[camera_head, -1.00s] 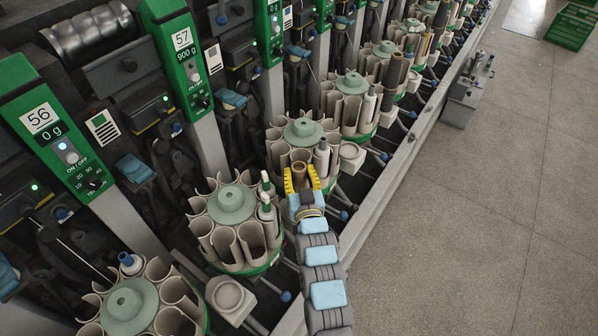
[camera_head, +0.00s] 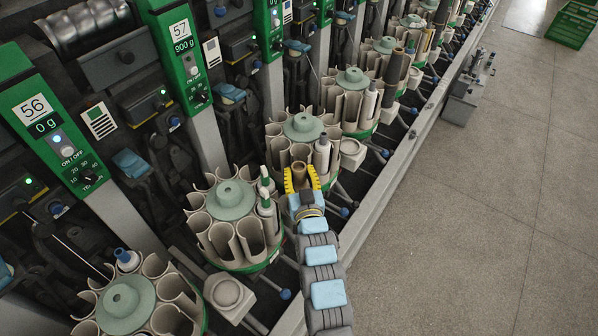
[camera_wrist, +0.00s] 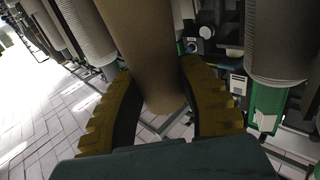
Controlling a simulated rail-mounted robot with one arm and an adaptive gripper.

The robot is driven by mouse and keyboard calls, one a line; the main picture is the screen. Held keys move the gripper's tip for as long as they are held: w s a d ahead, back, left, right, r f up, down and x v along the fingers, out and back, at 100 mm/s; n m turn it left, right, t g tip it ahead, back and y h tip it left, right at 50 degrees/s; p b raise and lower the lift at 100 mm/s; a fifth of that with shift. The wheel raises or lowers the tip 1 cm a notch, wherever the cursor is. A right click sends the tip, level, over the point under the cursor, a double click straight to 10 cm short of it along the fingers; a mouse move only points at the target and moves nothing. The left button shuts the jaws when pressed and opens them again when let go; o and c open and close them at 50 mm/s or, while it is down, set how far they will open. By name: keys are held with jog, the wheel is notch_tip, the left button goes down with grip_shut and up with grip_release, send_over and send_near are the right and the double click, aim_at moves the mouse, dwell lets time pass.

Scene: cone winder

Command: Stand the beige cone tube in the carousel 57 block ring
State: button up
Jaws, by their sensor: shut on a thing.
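My gripper (camera_head: 300,178) is shut on the beige-brown cone tube (camera_head: 299,174), yellow ribbed fingers on both sides of it. The wrist view shows the tube (camera_wrist: 150,45) between the fingers (camera_wrist: 163,105), running out of the top of the picture. The carousel nearest the 57 panel (camera_head: 182,40) has a green hub (camera_head: 231,199) and beige pockets; my gripper is right of it. Its block ring is not visible, probably behind my gripper and arm. I cannot tell whether the tube touches a block.
Another carousel (camera_head: 303,127) stands just behind my gripper, with a grey tube (camera_head: 322,154) close by. Similar block rings show at the front left (camera_head: 228,293) and back right (camera_head: 351,149). A white-and-green cone (camera_head: 265,190) stands close left.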

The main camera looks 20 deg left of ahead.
jog(key=shift+f+b, duration=0.35)
jog(key=shift+f, duration=0.1)
jog(key=o, duration=1.1)
jog(key=shift+c, duration=0.2)
jog(key=shift+d, duration=0.1)
jog(key=v, duration=1.2)
